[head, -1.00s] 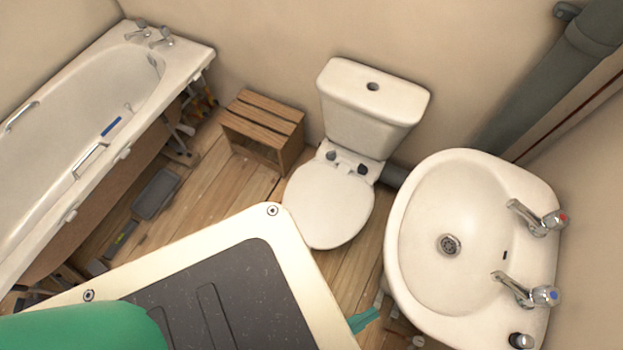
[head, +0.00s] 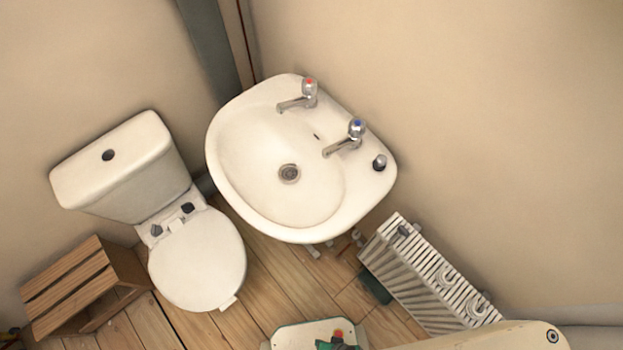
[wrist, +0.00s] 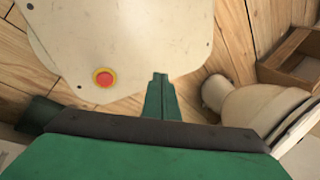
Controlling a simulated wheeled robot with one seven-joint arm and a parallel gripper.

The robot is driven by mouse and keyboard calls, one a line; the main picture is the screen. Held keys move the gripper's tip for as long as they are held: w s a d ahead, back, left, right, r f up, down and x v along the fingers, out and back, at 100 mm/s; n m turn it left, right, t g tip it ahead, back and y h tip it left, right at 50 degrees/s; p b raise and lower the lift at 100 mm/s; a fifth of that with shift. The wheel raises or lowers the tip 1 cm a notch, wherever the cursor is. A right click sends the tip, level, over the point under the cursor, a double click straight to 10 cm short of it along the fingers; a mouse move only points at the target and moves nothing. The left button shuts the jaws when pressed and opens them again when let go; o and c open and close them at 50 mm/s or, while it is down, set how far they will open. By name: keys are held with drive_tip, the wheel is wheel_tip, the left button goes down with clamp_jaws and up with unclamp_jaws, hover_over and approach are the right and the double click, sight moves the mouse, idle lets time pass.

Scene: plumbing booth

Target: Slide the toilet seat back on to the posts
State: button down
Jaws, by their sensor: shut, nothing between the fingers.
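The toilet seat (head: 197,258) is white and lies flat on the bowl, in the left of the head view. A small white tab shows at its front edge. Two dark pieces, which look like the posts, stand behind it below the cistern: a left one (head: 157,230) and a right one (head: 187,208). I cannot tell whether the seat touches them. My gripper (wrist: 161,80) is green, its fingers together and empty, in the middle of the wrist view. It points over my cream base, apart from the toilet (wrist: 258,112) at right. The seat's posts are hidden there.
The basin (head: 285,215) stands right of the toilet. A wooden crate (head: 75,290) stands at the toilet's left. Bare floorboards (head: 262,275) lie between toilet and basin.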

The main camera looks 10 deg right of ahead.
drive_tip(key=w+a+f+m+t+y, duration=0.1)
drive_tip(key=w+a+y, duration=0.25)
drive_tip(key=a, duration=0.25)
drive_tip(key=m+t+y, duration=0.3)
drive_tip(key=t+y, duration=0.3)
drive_tip(key=t, duration=0.3)
approach(241, 283)
drive_tip(key=shift+w+d+x, duration=0.1)
drive_tip(key=shift+w+x, duration=0.05)
drive_tip(key=shift+x, duration=0.9)
drive_tip(key=shift+w+d+x, duration=0.1)
drive_tip(key=shift+d+x, duration=0.05)
drive_tip(key=shift+x, duration=0.85)
drive_tip(key=shift+w+d+x, duration=0.1)
drive_tip(key=shift+w+x, duration=0.05)
drive_tip(key=shift+x, duration=0.9)
drive_tip(key=shift+a, duration=0.1)
drive_tip(key=shift+a, duration=0.65)
